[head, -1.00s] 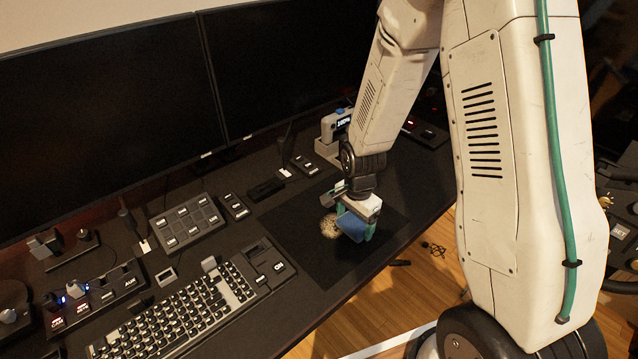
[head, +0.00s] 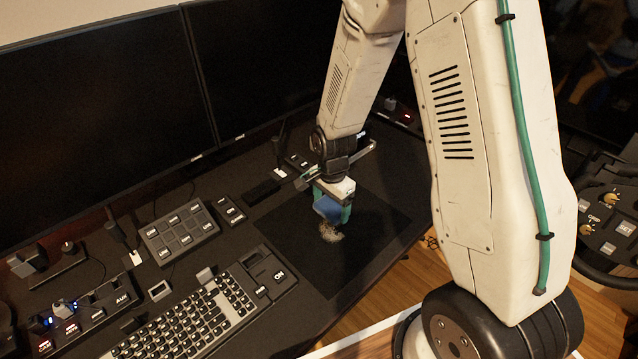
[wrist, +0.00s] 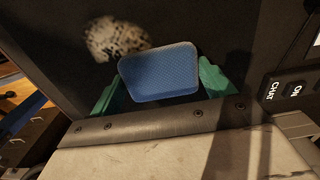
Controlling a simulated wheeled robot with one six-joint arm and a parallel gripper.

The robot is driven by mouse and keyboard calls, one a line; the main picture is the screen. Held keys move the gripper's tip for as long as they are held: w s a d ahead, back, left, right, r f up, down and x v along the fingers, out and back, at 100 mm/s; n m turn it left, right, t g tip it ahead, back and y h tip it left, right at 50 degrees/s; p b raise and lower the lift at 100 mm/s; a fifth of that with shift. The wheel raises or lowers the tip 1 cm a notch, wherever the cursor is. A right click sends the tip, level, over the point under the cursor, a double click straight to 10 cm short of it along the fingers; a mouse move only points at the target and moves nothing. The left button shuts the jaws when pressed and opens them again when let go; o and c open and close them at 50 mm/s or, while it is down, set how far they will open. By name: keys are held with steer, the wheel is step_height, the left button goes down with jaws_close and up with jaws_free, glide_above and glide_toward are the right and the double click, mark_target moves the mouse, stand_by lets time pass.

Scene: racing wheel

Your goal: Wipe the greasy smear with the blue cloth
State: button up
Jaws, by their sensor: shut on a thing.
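The blue cloth (head: 327,209), a small padded blue block, is between the green fingers of my gripper (head: 332,211), which is shut on it. The wrist view shows the cloth (wrist: 160,73) between the two fingertips (wrist: 160,85). The greasy smear (head: 331,233) is a pale, speckled patch on the dark mat (head: 375,240). In the head view it lies just below and in front of the cloth. In the wrist view the smear (wrist: 116,38) shows beyond the cloth, up and to the left. I cannot tell whether the cloth touches the mat.
A keyboard (head: 195,320) and a button pad (head: 180,232) lie left of the mat. Two dark monitors (head: 95,120) stand along the back. A small dark box (head: 262,192) sits behind the mat. The mat's right part is bare, and the desk's front edge runs beyond it.

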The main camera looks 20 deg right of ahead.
step_height(320, 180, up, 2)
steer(key=shift+d+r, duration=0.1)
steer(key=shift+r, duration=0.15)
steer(key=shift+s+r, duration=0.15)
steer(key=shift+r, duration=0.2)
steer(key=shift+a+r, duration=0.2)
steer(key=shift+r, duration=2.35)
